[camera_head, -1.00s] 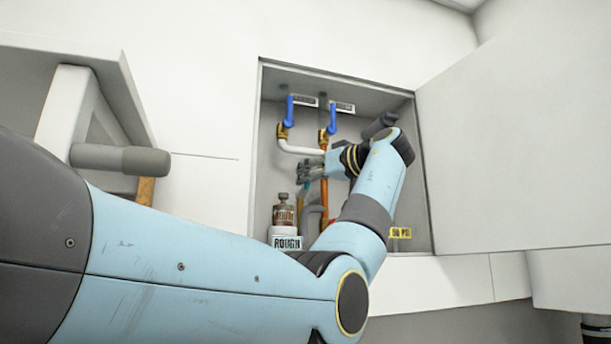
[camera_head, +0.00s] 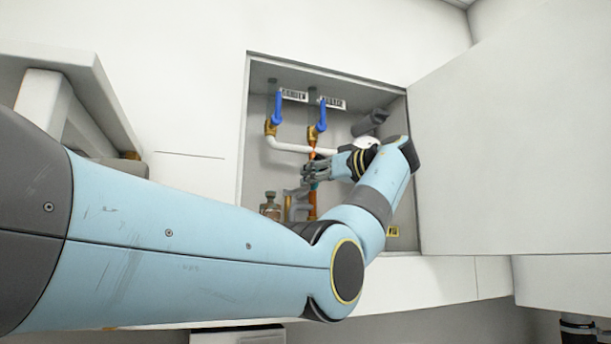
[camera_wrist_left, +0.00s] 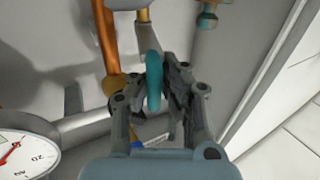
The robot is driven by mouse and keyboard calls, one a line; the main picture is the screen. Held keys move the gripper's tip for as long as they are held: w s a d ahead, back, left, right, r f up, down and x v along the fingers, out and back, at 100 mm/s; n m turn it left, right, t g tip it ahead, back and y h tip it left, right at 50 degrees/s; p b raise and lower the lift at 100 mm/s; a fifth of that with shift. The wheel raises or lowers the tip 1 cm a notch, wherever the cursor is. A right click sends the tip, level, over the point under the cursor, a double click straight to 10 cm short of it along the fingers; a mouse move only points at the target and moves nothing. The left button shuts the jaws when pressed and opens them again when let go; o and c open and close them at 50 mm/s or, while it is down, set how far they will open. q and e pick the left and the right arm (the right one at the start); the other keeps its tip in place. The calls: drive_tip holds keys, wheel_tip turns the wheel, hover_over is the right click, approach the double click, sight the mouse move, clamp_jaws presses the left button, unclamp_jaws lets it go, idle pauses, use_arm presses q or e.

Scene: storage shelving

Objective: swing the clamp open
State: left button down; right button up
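In the left wrist view a teal, rounded handle (camera_wrist_left: 153,82), which looks like part of the clamp, stands upright between the fingers of my left gripper (camera_wrist_left: 151,88). The dark fingers lie on both sides of it; I cannot tell whether both press on it. In the head view my left gripper (camera_head: 314,171) is inside the wall recess, in front of the orange pipe, with a small bit of teal below its fingers. The clamp's body is mostly hidden by my gripper. My right gripper is not in view.
Two blue-handled valves (camera_head: 277,108) and a white pipe (camera_head: 290,146) sit above my gripper. A round gauge (camera_wrist_left: 22,150) is at left in the wrist view. An open white door (camera_head: 510,140) bounds the right.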

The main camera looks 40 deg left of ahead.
use_arm(q)
drive_tip(key=shift+w+d+f, duration=0.1)
drive_tip(key=shift+w+d, duration=0.1)
drive_tip(key=shift+d, duration=0.05)
drive_tip(key=c, duration=1.3)
unclamp_jaws()
drive_tip(key=shift+w+d, duration=0.45)
drive_tip(key=shift+d, duration=0.15)
drive_tip(key=shift+c, duration=0.2)
drive_tip(key=shift+s+a, duration=0.25)
drive_tip(key=d, duration=1.2)
drive_tip(key=shift+d, duration=0.1)
